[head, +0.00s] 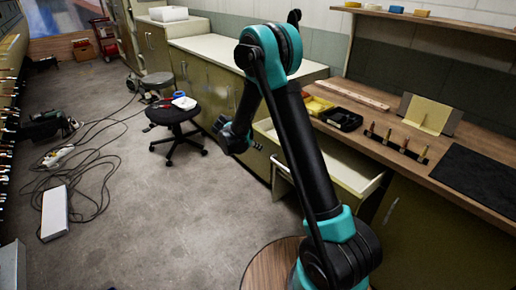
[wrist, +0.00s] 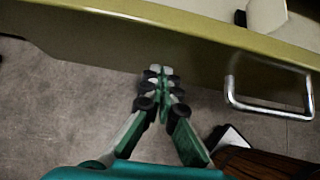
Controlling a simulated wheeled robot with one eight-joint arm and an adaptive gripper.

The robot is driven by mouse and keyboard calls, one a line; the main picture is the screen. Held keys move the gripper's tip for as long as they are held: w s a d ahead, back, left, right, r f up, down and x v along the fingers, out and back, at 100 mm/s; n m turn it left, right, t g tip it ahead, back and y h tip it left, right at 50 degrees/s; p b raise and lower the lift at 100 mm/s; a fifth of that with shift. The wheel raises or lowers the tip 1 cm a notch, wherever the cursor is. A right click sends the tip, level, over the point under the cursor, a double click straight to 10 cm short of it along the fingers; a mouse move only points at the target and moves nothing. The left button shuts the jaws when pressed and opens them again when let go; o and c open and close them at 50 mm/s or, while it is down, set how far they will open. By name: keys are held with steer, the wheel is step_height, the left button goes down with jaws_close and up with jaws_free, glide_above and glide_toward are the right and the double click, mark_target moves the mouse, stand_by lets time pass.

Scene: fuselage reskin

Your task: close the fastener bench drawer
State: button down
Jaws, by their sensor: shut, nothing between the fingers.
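The fastener bench drawer (head: 350,162) stands pulled out from the wooden-topped bench, with its cream inside showing. My arm crosses in front of part of it. In the wrist view its olive front (wrist: 130,38) runs across the top, and a chrome bar handle (wrist: 268,112) sticks out at the right. My gripper (wrist: 160,74) is shut and empty. Its fingertips are close to the drawer front, left of the handle; I cannot tell whether they touch. In the head view my gripper (head: 232,138) is at the drawer's left, its fingers hard to make out.
The bench top (head: 470,147) holds a black tray (head: 337,118), a row of fasteners and a dark mat (head: 480,178). A round black stool (head: 173,115) stands left of my gripper. Cables (head: 90,150) and a white box (head: 54,212) lie on the floor at left. The middle floor is clear.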

steer(key=w+d, duration=0.5)
steer(key=d, duration=0.2)
steer(key=w+d, duration=0.5)
steer(key=d, duration=0.2)
steer(key=w+d, duration=0.5)
steer(key=d, duration=0.2)
steer(key=shift+w+d, duration=0.2)
steer(key=shift+w, duration=0.05)
steer(key=shift+w+d, duration=0.2)
steer(key=shift+d+r, duration=0.1)
